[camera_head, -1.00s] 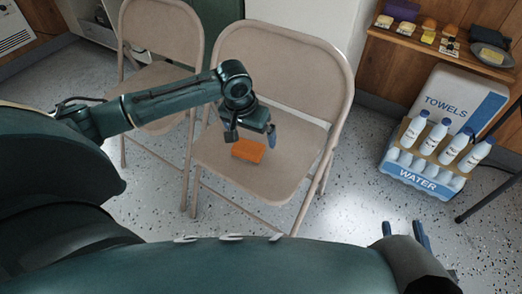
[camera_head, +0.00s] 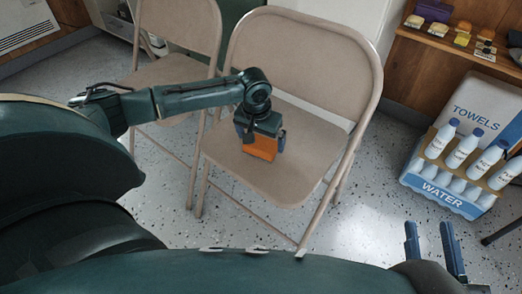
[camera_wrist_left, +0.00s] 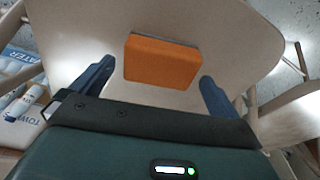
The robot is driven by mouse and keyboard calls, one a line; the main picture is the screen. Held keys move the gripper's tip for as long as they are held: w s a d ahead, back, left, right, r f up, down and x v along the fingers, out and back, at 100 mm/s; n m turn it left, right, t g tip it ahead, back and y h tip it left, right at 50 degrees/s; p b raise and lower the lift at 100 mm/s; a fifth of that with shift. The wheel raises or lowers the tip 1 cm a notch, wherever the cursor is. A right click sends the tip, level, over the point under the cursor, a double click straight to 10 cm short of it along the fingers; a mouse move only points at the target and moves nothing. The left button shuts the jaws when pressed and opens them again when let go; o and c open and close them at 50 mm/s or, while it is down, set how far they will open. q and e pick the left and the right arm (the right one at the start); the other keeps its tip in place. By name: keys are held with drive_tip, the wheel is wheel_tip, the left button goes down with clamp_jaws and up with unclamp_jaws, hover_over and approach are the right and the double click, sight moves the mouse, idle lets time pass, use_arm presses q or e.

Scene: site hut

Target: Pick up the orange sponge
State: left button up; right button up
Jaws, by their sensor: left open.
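The orange sponge (camera_head: 261,149) lies on the seat of the beige folding chair (camera_head: 290,190). My left gripper (camera_head: 260,138) is over the sponge and hides its top part in the head view. In the left wrist view the sponge (camera_wrist_left: 162,62) shows as an orange block between the two spread blue fingers, with a gap on each side. The left gripper is open and holds nothing. My right gripper (camera_head: 430,226) is at the lower right, its two blue fingers apart with nothing between them, away from the chair.
A second folding chair (camera_head: 178,74) stands behind to the left. A water bottle pack (camera_head: 440,195) and a towels box (camera_head: 485,105) stand on the floor at right, below a wooden shelf (camera_head: 455,45) with small items. The speckled floor between chair and bottles is clear.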

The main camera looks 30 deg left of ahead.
sight(261, 143)
use_arm(q)
drive_tip(key=f, duration=0.1)
drive_tip(key=f+b, duration=0.1)
drive_tip(key=f, duration=0.1)
drive_tip(key=shift+w+a+f, duration=0.1)
drive_tip(key=shift+w+f, duration=0.1)
drive_tip(key=shift+w, duration=0.1)
drive_tip(key=shift+r, duration=0.1)
use_arm(e)
drive_tip(key=shift+w+a+r, duration=0.1)
drive_tip(key=shift+a+r, duration=0.1)
drive_tip(key=shift+r, duration=0.1)
use_arm(q)
drive_tip(key=shift+c, duration=1.4)
drive_tip(key=c, duration=0.5)
use_arm(e)
drive_tip(key=shift+f, duration=0.25)
use_arm(q)
drive_tip(key=shift+r, duration=0.1)
